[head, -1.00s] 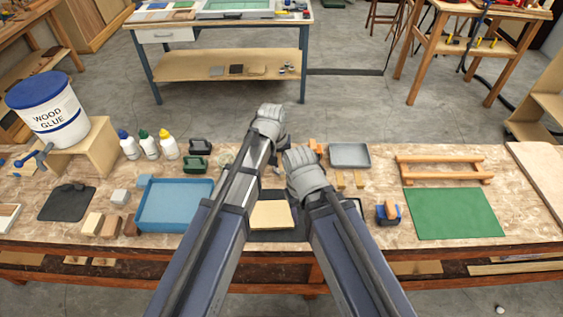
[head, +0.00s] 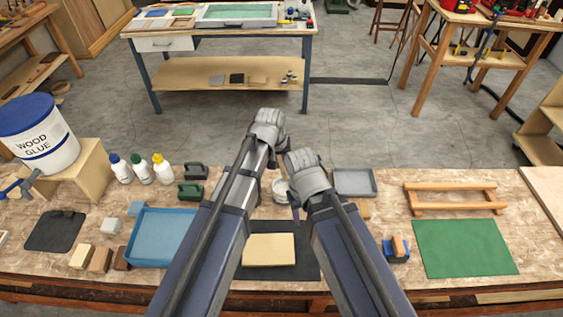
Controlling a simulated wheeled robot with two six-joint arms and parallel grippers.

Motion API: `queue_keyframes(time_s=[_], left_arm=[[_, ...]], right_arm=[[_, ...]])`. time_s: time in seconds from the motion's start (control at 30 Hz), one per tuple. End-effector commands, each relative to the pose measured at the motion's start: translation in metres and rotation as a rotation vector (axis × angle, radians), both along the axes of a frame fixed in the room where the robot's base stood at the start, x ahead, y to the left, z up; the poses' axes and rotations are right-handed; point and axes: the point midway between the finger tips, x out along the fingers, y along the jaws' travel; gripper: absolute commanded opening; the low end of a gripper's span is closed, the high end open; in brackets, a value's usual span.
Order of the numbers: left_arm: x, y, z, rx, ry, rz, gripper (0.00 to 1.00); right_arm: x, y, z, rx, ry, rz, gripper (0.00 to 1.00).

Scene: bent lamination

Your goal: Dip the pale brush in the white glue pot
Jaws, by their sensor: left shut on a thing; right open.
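My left gripper (head: 268,125) is the higher one, reaching out past the far side of the workbench in the picture. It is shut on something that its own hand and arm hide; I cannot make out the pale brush. My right gripper (head: 306,168) is lower and to the right, open; its fingers are mostly hidden behind its hand. A small round white pot (head: 279,189), likely the glue pot, shows between the two arms, partly covered by my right gripper. Its contents cannot be seen clearly.
A large wood glue bucket (head: 40,140) sits on a wooden stand at the left. Several bottles (head: 141,168), a blue tray (head: 165,238), a pale block (head: 268,249) on a dark mat, a grey tray (head: 355,183), wooden rails (head: 455,198) and a green mat (head: 465,248) occupy the bench.

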Motion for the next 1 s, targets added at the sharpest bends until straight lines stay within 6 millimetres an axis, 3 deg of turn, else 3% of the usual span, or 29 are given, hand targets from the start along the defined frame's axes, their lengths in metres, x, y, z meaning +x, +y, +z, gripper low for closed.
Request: queue_keyframes(time_s=[0.37, 1.0], left_arm=[[0.0, 0.0, -0.016, 0.0, 0.0, 0.0, 0.0], [0.0, 0.0, -0.076, 0.0, 0.0, 0.0, 0.0]], right_arm=[[0.0, 0.0, -0.016, 0.0, 0.0, 0.0, 0.5], [0.0, 0.0, -0.076, 0.0, 0.0, -0.003, 0.5]])
